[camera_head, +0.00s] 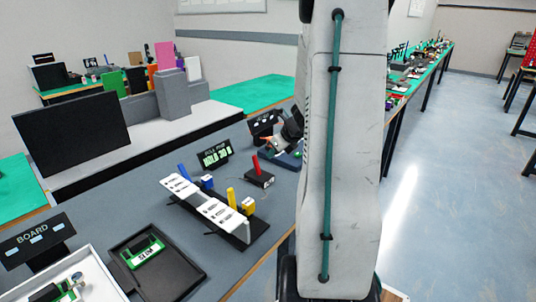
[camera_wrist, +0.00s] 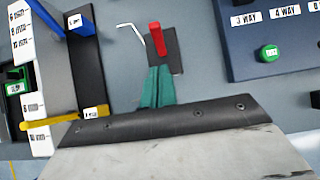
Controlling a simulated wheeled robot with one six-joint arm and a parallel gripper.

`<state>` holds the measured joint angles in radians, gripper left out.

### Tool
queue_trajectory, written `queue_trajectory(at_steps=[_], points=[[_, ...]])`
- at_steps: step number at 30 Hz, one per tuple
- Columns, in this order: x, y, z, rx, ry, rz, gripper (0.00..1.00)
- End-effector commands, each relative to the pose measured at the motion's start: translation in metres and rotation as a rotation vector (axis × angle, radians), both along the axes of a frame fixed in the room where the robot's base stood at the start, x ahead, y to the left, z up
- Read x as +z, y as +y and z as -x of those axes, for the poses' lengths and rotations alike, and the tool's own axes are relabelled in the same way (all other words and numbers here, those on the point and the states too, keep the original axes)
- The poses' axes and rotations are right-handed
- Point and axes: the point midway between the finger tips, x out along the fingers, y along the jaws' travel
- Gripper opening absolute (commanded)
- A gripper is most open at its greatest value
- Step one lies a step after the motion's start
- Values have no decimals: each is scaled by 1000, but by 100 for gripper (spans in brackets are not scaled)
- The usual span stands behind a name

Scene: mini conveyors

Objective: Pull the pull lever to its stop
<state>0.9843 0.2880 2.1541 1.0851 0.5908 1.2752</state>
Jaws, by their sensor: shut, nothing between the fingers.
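A red lever (camera_wrist: 156,38) stands on a small black base (camera_wrist: 170,62) in the wrist view. It also shows in the head view (camera_head: 256,164) on its black block. A blue lever (camera_wrist: 45,18) and a yellow lever (camera_wrist: 55,122) stand on a black rail with white label cards to the left. I cannot read which one is labelled as the pull lever. My gripper (camera_wrist: 158,72) is shut and empty, its teal fingertips close to the near edge of the red lever's base. Whether they touch it is unclear. My arm hides much of the head view's middle.
A dark blue panel (camera_wrist: 245,68) with a green button (camera_wrist: 268,53) and way labels is at right. A HOLD sign (camera_head: 215,157) stands behind the levers. A black tray (camera_head: 185,275) and a BOARD sign (camera_head: 38,240) are at the near left. Grey tabletop lies clear between fingertips and panel.

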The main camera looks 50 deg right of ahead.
Motion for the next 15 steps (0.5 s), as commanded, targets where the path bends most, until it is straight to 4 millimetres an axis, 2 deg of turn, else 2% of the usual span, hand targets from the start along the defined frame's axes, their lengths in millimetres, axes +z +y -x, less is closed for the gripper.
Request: queue_trajectory(at_steps=[1,6,12,15], points=[[16,-2,5,0,-6,9,0],[50,1,21,2,-4,8,0],[77,1,33,2,-4,5,0],[83,2,36,4,-3,4,0]])
